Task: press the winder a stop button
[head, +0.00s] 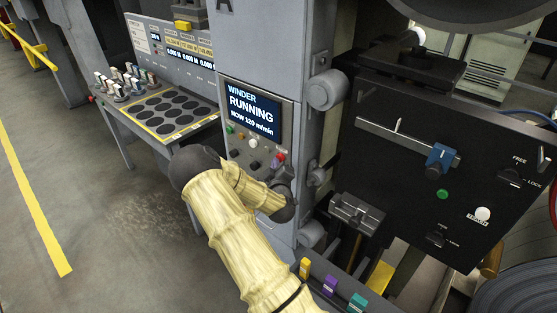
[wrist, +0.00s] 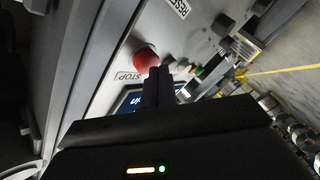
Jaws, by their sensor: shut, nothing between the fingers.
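The winder panel (head: 262,165) is on a grey column marked A. Its screen (head: 252,108) reads "WINDER RUNNING NOW 120 m/min". A red button (head: 281,157) sits at the panel's lower right. In the wrist view the red button (wrist: 146,57) is beside a STOP label (wrist: 128,77). My gripper (wrist: 160,72) is shut and empty, its dark fingertips close beside the red button; I cannot tell whether they touch it. In the head view my gripper is just below the red button, partly hidden by my wrist.
A green button (head: 229,129) and dark knobs share the panel. A RESET label (wrist: 180,8) is nearby. A grey roller (head: 326,89) juts out right of the panel. A black plate (head: 440,165) with a blue clamp stands further right. A bench (head: 160,118) stands left; the floor there is clear.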

